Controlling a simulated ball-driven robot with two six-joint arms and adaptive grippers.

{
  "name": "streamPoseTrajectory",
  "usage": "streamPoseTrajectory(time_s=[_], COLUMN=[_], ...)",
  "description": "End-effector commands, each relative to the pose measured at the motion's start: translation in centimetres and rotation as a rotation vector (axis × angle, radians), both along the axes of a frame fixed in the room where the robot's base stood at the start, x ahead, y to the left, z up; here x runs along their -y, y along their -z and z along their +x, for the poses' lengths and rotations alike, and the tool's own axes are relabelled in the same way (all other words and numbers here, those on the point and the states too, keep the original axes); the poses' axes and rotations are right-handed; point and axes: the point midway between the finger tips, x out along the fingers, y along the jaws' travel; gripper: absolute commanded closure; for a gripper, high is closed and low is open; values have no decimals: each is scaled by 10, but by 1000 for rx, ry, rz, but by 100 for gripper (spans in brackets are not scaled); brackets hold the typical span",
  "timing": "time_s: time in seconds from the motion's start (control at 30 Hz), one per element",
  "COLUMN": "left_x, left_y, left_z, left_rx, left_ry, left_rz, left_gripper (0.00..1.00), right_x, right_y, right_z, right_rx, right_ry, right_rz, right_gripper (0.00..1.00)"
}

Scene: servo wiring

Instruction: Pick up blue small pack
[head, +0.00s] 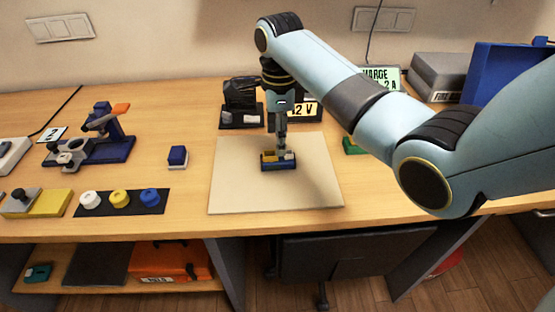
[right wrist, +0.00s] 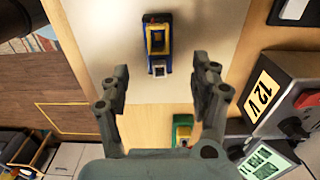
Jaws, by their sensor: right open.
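A small blue pack (head: 266,165) with yellow and whitish parts lies on the pale square mat (head: 235,190). The pack also shows in the right wrist view (right wrist: 158,62), near the top, beyond the fingertips. My right gripper (head: 281,142) points down over the pack and partly hides it in the head view. In the right wrist view its two fingers (right wrist: 164,78) are apart with nothing between them. I cannot tell the exact height gap. My left gripper is in neither view.
A blue block (head: 177,156) stands left of the mat. A green pack (right wrist: 182,128) lies beside the mat, partly behind my right arm in the head view. Three colored spools sit on a dark strip (head: 104,208).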

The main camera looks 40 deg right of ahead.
Motion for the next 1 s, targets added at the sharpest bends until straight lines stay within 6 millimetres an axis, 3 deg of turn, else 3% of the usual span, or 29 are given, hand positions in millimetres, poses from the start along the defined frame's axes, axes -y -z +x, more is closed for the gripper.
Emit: streamPoseTrajectory(time_s=[0.5,0.77,1.0], left_x=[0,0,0], left_y=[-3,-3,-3], left_z=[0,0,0], left_rx=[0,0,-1], left_ry=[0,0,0], left_rz=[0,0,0], left_gripper=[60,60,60], right_x=[-3,-3,-3], right_y=[61,65,64], right_z=[-1,0,0], right_rx=[-1,2,2], right_ry=[-2,-3,-3], right_rz=[-1,-1,-1], right_gripper=[37,37,68])
